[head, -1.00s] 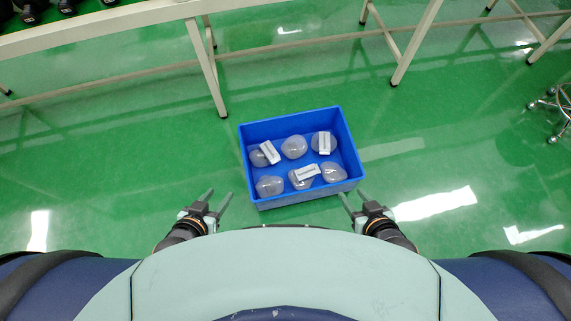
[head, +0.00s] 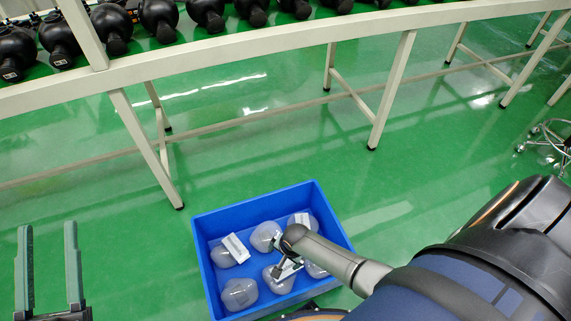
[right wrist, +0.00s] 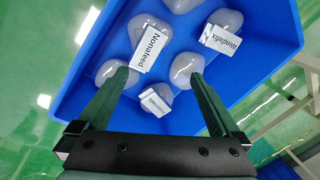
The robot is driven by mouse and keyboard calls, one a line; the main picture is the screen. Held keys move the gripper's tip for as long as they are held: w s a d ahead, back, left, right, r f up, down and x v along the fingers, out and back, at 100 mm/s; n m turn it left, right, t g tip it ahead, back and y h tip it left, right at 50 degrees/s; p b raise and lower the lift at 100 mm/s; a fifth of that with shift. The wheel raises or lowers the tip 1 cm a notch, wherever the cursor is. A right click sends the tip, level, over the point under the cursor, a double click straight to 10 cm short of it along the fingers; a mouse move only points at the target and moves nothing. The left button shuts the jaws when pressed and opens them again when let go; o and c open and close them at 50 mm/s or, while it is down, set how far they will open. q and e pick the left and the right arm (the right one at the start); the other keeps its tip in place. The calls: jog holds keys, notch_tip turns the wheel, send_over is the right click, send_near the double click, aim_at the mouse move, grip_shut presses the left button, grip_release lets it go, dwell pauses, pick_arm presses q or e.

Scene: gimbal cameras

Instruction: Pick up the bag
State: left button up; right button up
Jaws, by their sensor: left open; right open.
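Several clear, rounded bags (head: 239,294) lie in a blue crate (head: 203,243) on the floor; some carry white labels. In the right wrist view, one bag (right wrist: 220,18) has a label reading like "Wedlefix" and another label (right wrist: 143,48) reads "Nonafeed". My right gripper (head: 286,268) is above the crate's front part and hides some bags. The right wrist view shows it (right wrist: 157,76) open, a small-labelled bag (right wrist: 157,98) showing between its fingers; I cannot tell whether they touch it. My left gripper (head: 48,226) is open and empty, left of the crate.
A long pale-framed table (head: 230,48) with several black round objects (head: 160,18) on it stands behind the crate. A wheeled chair base (head: 545,145) is at the far right.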

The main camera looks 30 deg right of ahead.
notch_tip(320, 180, down, 7)
jog(key=w+d+m+g+b, duration=0.2)
jog(key=m+b, duration=0.3)
pick_arm(q)
jog(key=s+d+r+m+h, duration=0.1)
jog(key=s+r+m+h, duration=0.1)
jog(key=s+m+h, duration=0.3)
pick_arm(e)
jog(key=b, duration=0.5)
send_over(286, 268)
jog(key=shift+h, duration=0.3)
notch_tip(286, 268, down, 7)
jog(key=shift+r, duration=0.15)
notch_tip(286, 268, down, 6)
jog(key=b, duration=0.5)
jog(key=shift+d+b, duration=0.1)
jog(key=shift+b, duration=0.25)
pick_arm(q)
notch_tip(286, 268, down, 11)
jog(key=d+h, duration=0.1)
jog(key=shift+d+n, duration=0.15)
jog(key=shift+n, duration=0.25)
jog(key=shift+w, duration=0.1)
pick_arm(e)
jog(key=c, duration=1.3)
